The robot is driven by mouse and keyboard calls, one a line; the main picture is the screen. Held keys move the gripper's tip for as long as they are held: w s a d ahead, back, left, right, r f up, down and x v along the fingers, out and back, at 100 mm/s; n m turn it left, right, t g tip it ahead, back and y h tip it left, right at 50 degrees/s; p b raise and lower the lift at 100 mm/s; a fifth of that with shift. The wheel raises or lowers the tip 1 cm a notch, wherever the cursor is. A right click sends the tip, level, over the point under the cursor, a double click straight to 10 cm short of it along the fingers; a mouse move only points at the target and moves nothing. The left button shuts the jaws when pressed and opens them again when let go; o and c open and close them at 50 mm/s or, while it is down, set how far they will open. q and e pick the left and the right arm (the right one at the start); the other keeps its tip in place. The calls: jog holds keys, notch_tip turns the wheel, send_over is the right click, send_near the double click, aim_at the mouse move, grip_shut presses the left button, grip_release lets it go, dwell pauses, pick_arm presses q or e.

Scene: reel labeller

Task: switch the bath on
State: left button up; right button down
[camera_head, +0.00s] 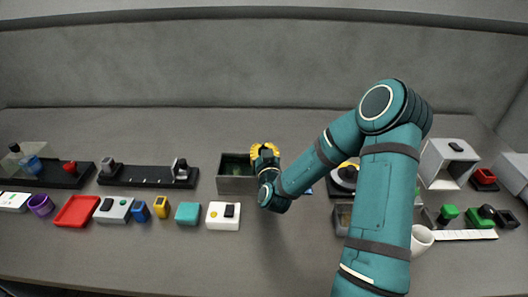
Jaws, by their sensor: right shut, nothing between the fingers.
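An open grey box (237,185) with a dark green inside stands mid-table; it looks like a bath, but I cannot tell for sure. A yellow round part (256,149) shows at its right end, partly hidden by my right gripper (265,154). The gripper is shut and empty, and appears over or against the yellow part; contact cannot be told. A white box (216,222) with a black rocker-like switch (229,211) and a yellow dot sits in front of the grey box. The switch's setting is too small to read. My left gripper is out of view.
A teal block (188,213), a grey box with buttons (113,210) and a red tray (76,211) line the front left. Black racks (140,176) lie behind them. A white open housing (446,164) stands right. My right arm hides part of the right side.

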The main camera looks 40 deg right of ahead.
jog(key=shift+s+a+f, duration=0.1)
jog(key=shift+s+f, duration=0.05)
jog(key=shift+f, duration=0.3)
jog(key=c, duration=1.1)
grip_release()
jog(key=o, duration=0.4)
jog(key=shift+s+r, duration=0.1)
jog(key=shift+c, duration=0.2)
jog(key=shift+r, duration=0.1)
jog(key=v, duration=0.7)
jog(key=shift+s+a, duration=0.1)
jog(key=shift+s, duration=0.05)
